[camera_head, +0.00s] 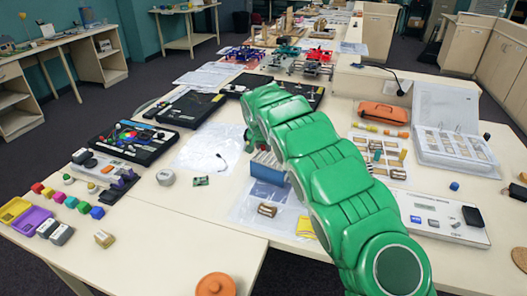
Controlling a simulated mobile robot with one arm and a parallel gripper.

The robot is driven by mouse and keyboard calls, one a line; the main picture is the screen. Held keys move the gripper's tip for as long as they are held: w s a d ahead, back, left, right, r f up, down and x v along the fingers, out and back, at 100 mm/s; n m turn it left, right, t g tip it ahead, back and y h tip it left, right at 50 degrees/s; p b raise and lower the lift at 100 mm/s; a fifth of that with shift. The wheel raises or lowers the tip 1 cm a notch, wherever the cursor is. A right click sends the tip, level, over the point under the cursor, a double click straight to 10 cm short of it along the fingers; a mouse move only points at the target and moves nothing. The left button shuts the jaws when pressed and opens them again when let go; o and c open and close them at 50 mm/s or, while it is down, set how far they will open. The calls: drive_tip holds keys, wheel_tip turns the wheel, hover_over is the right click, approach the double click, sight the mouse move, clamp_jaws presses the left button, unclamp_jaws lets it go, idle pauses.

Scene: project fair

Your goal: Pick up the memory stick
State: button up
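I cannot pick out the memory stick for certain. Small candidates are a little blue piece (415,219) on the white panel at the right and a small green circuit board (201,181) on the bare table left of my arm. My green arm crosses the middle of the view from the lower right and bends down over the table near a blue box of upright cards. The arm's own links hide my gripper, so its fingers and anything between them do not show.
The blue box (267,170) stands against my arm in the picture. A white panel (437,220), an orange case (383,113) and a clear parts box (457,150) lie to the right. Coloured blocks and trays line the left. The front middle table (160,260) is mostly bare.

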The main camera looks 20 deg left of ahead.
clamp_jaws()
drive_tip(key=shift+r, duration=0.15)
drive_tip(key=shift+r, duration=1.4)
drive_tip(key=shift+s+d+r, duration=0.25)
drive_tip(key=shift+s+r, duration=0.2)
drive_tip(key=shift+r, duration=0.25)
drive_tip(key=shift+s+d+r, duration=1.05)
drive_tip(key=shift+s+r, duration=0.4)
drive_tip(key=shift+s, duration=0.45)
drive_tip(key=shift+s+d+r, duration=1)
drive_tip(key=shift+s+r, duration=0.4)
drive_tip(key=shift+s, duration=0.5)
drive_tip(key=shift+s+d+r, duration=1.05)
drive_tip(key=shift+s+r, duration=0.4)
drive_tip(key=shift+s, duration=0.45)
